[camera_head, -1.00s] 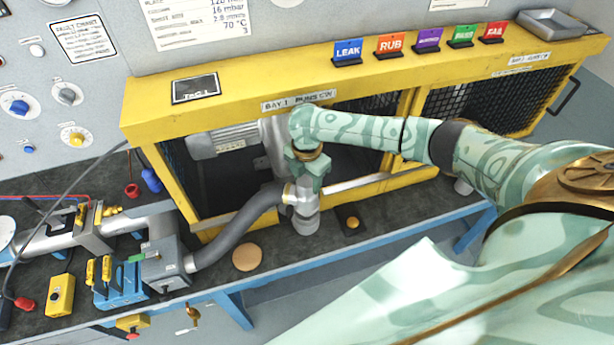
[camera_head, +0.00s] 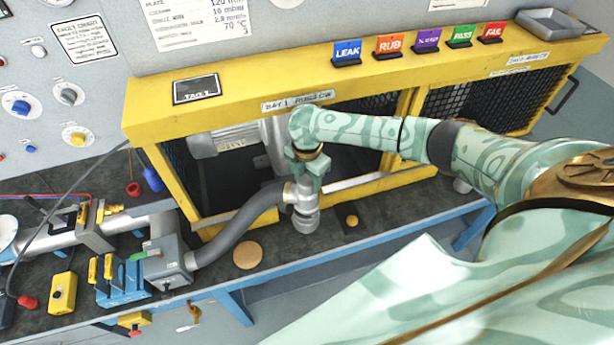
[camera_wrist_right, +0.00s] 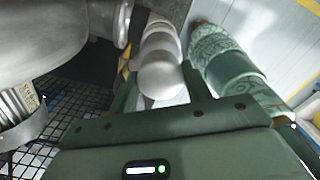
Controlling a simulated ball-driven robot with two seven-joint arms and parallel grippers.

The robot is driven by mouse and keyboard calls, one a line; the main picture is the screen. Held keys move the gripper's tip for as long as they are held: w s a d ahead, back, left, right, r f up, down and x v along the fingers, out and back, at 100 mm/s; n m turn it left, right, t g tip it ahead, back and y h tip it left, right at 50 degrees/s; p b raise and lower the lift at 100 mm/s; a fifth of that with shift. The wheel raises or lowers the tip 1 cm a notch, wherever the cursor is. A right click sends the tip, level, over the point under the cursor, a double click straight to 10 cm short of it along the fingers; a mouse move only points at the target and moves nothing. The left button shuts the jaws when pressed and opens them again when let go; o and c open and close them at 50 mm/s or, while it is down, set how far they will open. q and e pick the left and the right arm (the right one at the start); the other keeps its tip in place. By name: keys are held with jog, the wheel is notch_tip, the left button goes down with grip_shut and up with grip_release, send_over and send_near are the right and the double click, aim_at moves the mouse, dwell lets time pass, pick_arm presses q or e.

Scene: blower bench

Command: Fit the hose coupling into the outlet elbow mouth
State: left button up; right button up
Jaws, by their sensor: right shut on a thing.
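My right gripper (camera_head: 306,172) points down at the front of the yellow-framed bay and is shut on the silver hose coupling (camera_head: 303,197). The ribbed grey hose (camera_head: 240,228) runs from it down left to a grey box. In the right wrist view the silver rounded piece (camera_wrist_right: 160,78) sits between the two fingers (camera_wrist_right: 163,92). A grey flanged pipe mouth (camera_wrist_right: 122,22), apparently the outlet elbow, shows just left of it. My gripper hides much of this area in the head view, so I cannot tell whether coupling and mouth touch. My left gripper is not in view.
The yellow bay frame (camera_head: 240,100) and its mesh stand behind the gripper. A grey box (camera_head: 170,262), blue clamp block (camera_head: 120,285) and yellow control box (camera_head: 62,293) crowd the left bench.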

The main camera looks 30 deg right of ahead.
jog(key=shift+f+b, duration=0.85)
jog(key=shift+f, duration=0.75)
dwell(1.0)
jog(key=o, duration=1.1)
jog(key=shift+c, duration=0.2)
notch_tip(320, 180, up, 8)
jog(key=shift+f+p, duration=0.25)
jog(key=shift+p, duration=0.35)
